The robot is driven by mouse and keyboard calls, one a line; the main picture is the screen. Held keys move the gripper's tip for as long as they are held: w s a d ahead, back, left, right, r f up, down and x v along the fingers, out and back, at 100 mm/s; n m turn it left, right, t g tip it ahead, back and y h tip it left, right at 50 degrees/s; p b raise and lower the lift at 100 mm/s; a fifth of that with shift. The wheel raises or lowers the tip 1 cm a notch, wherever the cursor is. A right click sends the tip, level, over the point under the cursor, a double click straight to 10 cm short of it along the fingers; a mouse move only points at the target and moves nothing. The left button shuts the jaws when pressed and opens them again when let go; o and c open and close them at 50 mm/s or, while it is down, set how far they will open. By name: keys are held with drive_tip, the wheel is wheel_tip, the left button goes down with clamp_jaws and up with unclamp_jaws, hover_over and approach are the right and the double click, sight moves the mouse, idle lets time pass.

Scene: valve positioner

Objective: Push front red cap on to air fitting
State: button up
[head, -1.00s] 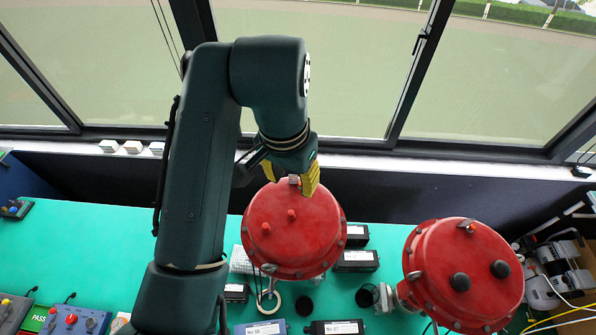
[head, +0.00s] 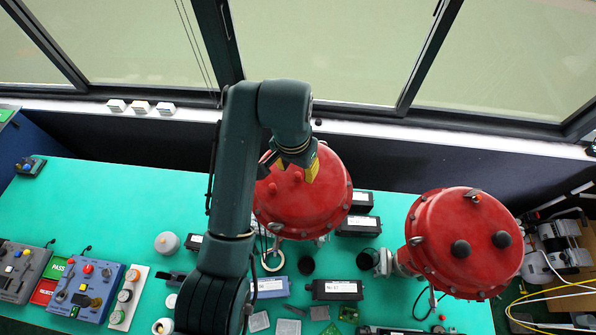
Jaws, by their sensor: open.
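The nearer-centre red round housing (head: 325,205) stands on the green table, with two small red caps on its top face: one at the right (head: 298,177) and one further front-left (head: 272,188). I cannot tell how firmly either cap sits, and no bare air fitting is clear in the head view. My gripper (head: 290,168) is open, with yellow fingers at the far part of this housing, just behind the caps. The arm and one finger partly hide the housing's far left edge. I cannot tell whether the fingers touch anything.
A second red housing (head: 465,265) with two black caps stands at the right. Black boxes (head: 338,290) lie around the housings. Control boxes (head: 90,288) sit at the front left. The table's left middle (head: 110,205) is clear. Windows and a sill line the back.

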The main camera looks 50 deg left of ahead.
sight(298, 174)
drive_tip(key=shift+w+f, duration=0.2)
drive_tip(key=shift+f, duration=1.35)
clamp_jaws()
